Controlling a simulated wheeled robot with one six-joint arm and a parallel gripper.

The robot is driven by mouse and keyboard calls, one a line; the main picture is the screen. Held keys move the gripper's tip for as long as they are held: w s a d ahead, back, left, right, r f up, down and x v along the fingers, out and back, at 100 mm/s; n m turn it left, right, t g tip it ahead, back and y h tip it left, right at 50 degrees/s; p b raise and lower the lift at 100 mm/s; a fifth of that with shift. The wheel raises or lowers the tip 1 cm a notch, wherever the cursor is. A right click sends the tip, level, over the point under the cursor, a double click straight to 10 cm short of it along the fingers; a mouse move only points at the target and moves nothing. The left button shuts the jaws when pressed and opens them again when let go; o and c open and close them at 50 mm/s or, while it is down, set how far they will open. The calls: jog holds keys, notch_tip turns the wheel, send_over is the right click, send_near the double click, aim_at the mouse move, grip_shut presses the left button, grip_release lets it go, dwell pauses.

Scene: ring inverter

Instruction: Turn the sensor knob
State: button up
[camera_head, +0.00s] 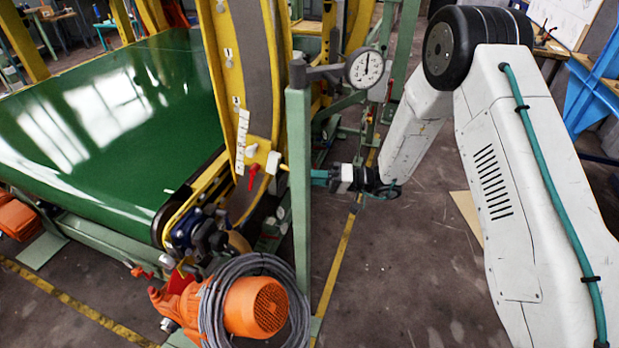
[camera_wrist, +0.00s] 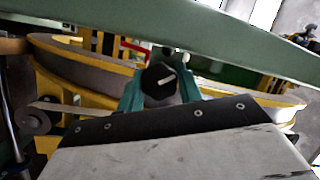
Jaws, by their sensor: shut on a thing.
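The sensor knob (camera_wrist: 160,77) is black with a white pointer line and shows in the middle of the wrist view. The teal fingers of my gripper (camera_wrist: 161,84) stand on its left and right sides and are shut on it. The pointer line is tilted, its right end higher. In the head view my gripper (camera_head: 321,177) reaches left from the white arm to the green post. The post hides the fingertips and the knob there.
The green post (camera_head: 299,200) stands close to my gripper and carries a dial gauge (camera_head: 365,68). A green conveyor belt (camera_head: 110,105) lies left. A red-handled lever (camera_head: 253,175) hangs near the yellow ring frame (camera_head: 222,75). An orange motor with coiled cable (camera_head: 256,306) sits below. Floor at right is clear.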

jog(key=m+y, duration=0.1)
jog(key=m, duration=0.2)
jog(key=shift+f+g, duration=0.15)
jog(key=shift+g, duration=0.15)
jog(key=m+y, duration=0.1)
jog(key=m, duration=0.2)
jog(key=shift+m+y, duration=0.4)
jog(key=o, duration=0.7)
jog(key=shift+v, duration=3.9)
